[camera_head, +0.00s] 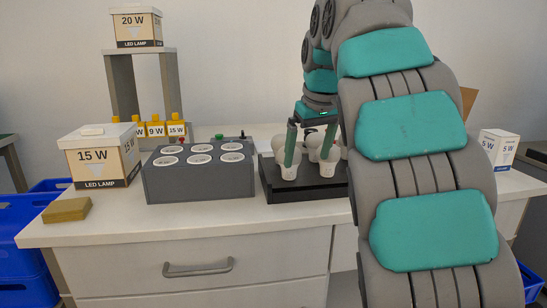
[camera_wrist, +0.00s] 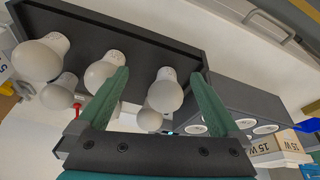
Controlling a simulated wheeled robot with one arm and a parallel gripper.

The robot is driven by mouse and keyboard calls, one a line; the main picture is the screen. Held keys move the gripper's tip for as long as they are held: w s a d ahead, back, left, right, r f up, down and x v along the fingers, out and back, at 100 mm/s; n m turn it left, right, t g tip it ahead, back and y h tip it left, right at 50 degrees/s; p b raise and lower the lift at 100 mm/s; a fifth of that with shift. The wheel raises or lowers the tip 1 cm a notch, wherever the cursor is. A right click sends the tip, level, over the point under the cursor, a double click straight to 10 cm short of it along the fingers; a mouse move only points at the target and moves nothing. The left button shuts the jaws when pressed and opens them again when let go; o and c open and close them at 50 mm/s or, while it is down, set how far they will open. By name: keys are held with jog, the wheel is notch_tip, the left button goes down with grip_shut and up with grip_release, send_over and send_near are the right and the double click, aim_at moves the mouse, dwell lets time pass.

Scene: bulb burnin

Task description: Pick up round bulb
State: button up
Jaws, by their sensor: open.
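Several white bulbs stand in a black tray (camera_head: 308,190), which also shows in the wrist view (camera_wrist: 130,32). Their round heads look alike, so I cannot tell for sure which is the round bulb. My gripper (camera_head: 307,160) is over the tray, pointing down with its green fingers apart. In the wrist view the open fingers (camera_wrist: 160,73) have one white bulb (camera_wrist: 166,92) between them in the picture, with another bulb (camera_wrist: 150,119) partly behind it. A further bulb (camera_wrist: 103,70) is close to the left finger. Contact cannot be told. My arm hides the tray's right part in the head view.
A grey box with round sockets (camera_head: 200,182) stands left of the tray. A 15 W lamp box (camera_head: 103,160) and a brown block (camera_head: 67,210) are further left. A stand (camera_head: 120,88) carries a 20 W box (camera_head: 136,28). A 5 W box (camera_head: 497,150) is right. The front counter is clear.

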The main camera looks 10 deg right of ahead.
jog(key=w+r, duration=0.1)
jog(key=w+a+r+n, duration=0.1)
jog(key=w+r+n, duration=0.1)
jog(key=shift+w+a+r+t, duration=0.1)
jog(key=shift+a+r+t, duration=0.2)
jog(key=shift+a+t, duration=0.1)
jog(key=b+x, duration=0.1)
jog(key=x, duration=0.1)
jog(key=b+x, duration=0.2)
jog(key=x, duration=0.1)
jog(key=shift+a+f+b, duration=0.3)
jog(key=shift+f, duration=0.05)
jog(key=shift+x, duration=1)
jog(key=c, duration=1.3)
